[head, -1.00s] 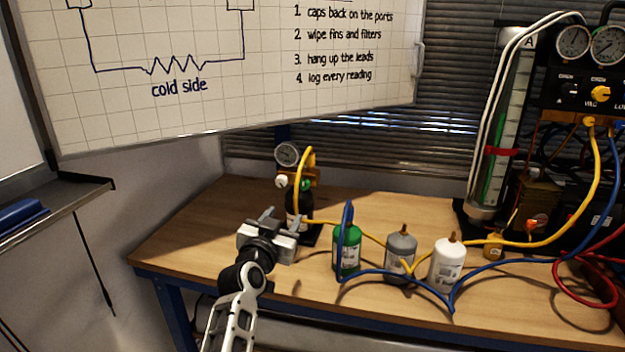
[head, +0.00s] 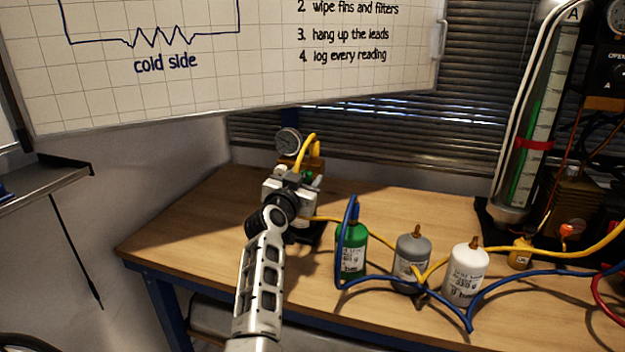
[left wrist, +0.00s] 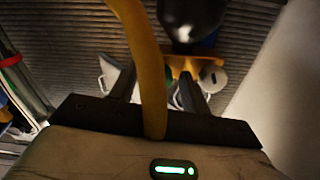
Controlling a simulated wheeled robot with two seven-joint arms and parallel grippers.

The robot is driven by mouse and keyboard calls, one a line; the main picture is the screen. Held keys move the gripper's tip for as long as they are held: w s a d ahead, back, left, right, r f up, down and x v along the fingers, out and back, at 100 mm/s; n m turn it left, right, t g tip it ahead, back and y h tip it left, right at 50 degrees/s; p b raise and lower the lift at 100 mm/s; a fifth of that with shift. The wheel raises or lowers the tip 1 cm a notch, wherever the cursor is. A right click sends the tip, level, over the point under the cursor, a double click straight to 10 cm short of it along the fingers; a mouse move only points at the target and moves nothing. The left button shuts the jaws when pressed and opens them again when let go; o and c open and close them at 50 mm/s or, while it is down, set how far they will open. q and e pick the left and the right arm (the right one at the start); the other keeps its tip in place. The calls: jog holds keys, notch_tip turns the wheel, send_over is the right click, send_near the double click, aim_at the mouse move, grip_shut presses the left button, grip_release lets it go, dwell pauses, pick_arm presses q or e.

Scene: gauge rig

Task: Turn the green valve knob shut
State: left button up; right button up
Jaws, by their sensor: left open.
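The gauge rig stands at the back left of the bench, with a round dial (head: 288,141), a brass valve body (head: 316,162) and a yellow hose (head: 308,147). My left gripper (head: 295,177) is open, right in front of the rig. It covers most of the green valve knob in the head view, where I cannot make out the knob clearly. In the left wrist view the open fingers (left wrist: 158,82) point at the brass body (left wrist: 190,65). The yellow hose (left wrist: 148,65) crosses between camera and fingers there. I cannot tell whether the fingers touch the knob. My right gripper is not in view.
A green bottle (head: 351,248), a grey bottle (head: 412,262) and a white bottle (head: 466,272) stand right of the rig. Blue hose (head: 380,273) loops around them. A whiteboard (head: 200,90) hangs above. The bench's left part (head: 190,220) is clear.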

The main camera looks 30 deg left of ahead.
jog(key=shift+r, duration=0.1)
pick_arm(q)
jog(key=c, duration=0.9)
jog(key=shift+c, duration=0.5)
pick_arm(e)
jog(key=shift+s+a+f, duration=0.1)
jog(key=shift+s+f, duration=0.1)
pick_arm(q)
jog(key=shift+m, duration=0.3)
jog(key=m+p, duration=0.4)
jog(key=m, duration=0.9)
jog(key=shift+m, duration=0.3)
jog(key=shift+m+p, duration=0.3)
jog(key=shift+m, duration=1.6)
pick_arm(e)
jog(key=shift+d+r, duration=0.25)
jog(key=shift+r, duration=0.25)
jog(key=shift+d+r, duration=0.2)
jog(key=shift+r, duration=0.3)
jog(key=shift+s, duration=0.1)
